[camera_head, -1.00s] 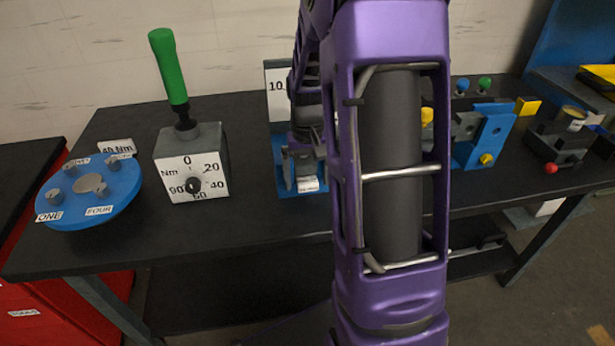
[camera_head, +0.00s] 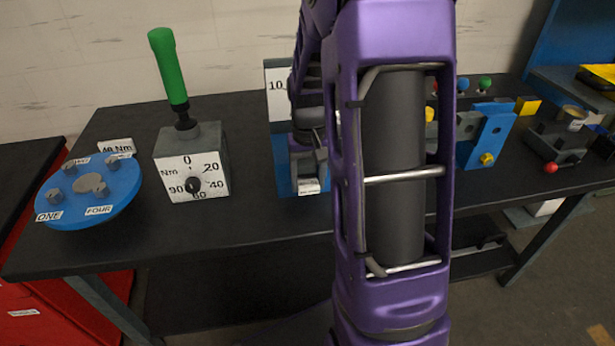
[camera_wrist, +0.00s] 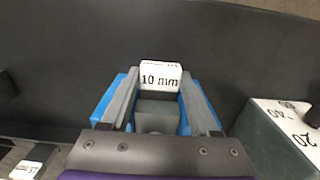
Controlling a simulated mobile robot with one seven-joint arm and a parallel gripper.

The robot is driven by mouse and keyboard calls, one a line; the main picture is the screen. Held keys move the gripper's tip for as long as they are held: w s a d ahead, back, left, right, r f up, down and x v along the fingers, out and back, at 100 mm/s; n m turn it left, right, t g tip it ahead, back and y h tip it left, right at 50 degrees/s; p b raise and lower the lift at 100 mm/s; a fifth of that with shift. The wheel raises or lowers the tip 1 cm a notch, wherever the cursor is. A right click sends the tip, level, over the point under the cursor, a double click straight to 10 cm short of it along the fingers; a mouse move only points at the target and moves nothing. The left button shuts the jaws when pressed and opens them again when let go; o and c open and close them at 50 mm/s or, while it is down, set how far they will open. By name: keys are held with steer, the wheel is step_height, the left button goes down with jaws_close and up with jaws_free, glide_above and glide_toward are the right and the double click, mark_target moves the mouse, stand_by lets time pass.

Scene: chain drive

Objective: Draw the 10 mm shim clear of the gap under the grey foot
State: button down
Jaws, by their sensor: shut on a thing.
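In the wrist view my gripper (camera_wrist: 161,82) has its two grey fingers on either side of the white "10 mm" label of the shim (camera_wrist: 161,76). The gripper is shut on the shim. A grey block (camera_wrist: 157,113) shows between the fingers, behind the label; I cannot tell whether it is the grey foot. Blue parts show just outside the fingers. In the head view the small white label (camera_head: 308,186) shows at the front of the blue base (camera_head: 284,165). My purple arm hides most of the gripper there, and the gap cannot be seen.
A grey torque gauge (camera_head: 192,165) with a green handle stands left of the blue base. A blue disc (camera_head: 92,192) with bolts is further left. A blue bracket (camera_head: 486,138) stands to the right. The dark table (camera_head: 230,225) is clear in front of the base.

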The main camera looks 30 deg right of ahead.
steer(key=s+a, duration=0.3)
steer(key=s, duration=0.9)
steer(key=shift+a, duration=0.25)
stand_by(1.2)
steer(key=shift+s, duration=0.1)
